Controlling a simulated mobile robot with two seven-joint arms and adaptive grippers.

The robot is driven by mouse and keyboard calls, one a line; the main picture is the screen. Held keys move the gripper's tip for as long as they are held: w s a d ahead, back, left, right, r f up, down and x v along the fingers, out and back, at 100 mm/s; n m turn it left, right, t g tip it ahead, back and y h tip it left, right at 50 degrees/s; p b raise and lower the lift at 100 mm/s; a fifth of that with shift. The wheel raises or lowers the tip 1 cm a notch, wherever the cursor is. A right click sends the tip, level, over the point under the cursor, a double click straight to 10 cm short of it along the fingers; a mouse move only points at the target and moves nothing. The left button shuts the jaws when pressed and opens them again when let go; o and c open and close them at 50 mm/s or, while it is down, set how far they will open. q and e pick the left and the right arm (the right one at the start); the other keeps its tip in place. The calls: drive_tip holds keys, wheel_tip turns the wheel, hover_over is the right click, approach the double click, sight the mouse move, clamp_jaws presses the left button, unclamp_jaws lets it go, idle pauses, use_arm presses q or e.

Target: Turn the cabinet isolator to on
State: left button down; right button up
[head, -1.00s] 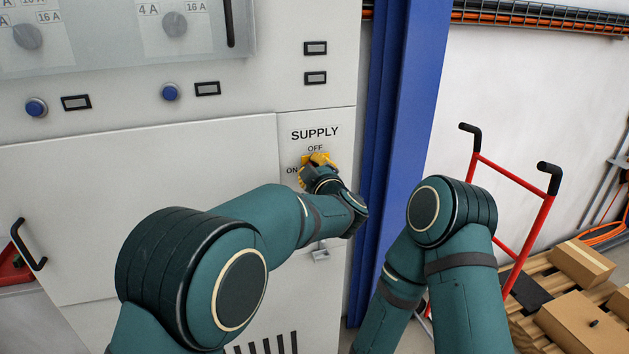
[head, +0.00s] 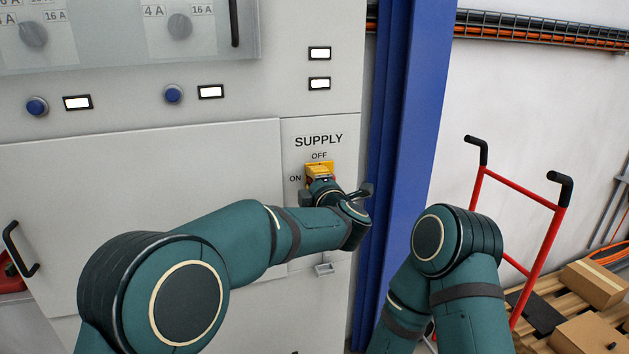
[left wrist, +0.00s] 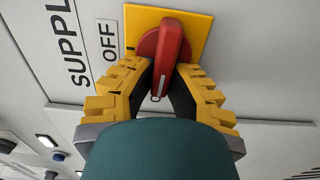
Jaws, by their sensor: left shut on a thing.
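The cabinet isolator is a red handle (left wrist: 168,45) on a yellow square plate (left wrist: 197,25), under the SUPPLY label (head: 318,140) on the cabinet front. My left gripper (left wrist: 166,70) is shut on the red handle, one yellow-padded finger on each side. The handle lies lengthwise between the fingers, its white-marked end toward the partly hidden ON label, at right angles to the OFF side. In the head view the yellow plate (head: 319,168) shows above my left gripper (head: 322,184), and the handle is mostly hidden. My right gripper is out of view.
Several indicator windows, one at the upper right (head: 319,53), glow white. A blue post (head: 405,130) stands close right of the cabinet. A red hand truck (head: 520,190) and a pallet with boxes (head: 597,283) are further right.

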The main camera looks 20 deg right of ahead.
use_arm(q)
drive_tip(key=shift+r, duration=0.1)
idle(0.4)
drive_tip(key=c, duration=1)
unclamp_jaws()
drive_tip(key=shift+w, duration=0.1)
drive_tip(key=shift+o, duration=0.2)
drive_tip(key=s, duration=0.7)
drive_tip(key=shift+s, duration=0.3)
drive_tip(key=shift+d, duration=0.1)
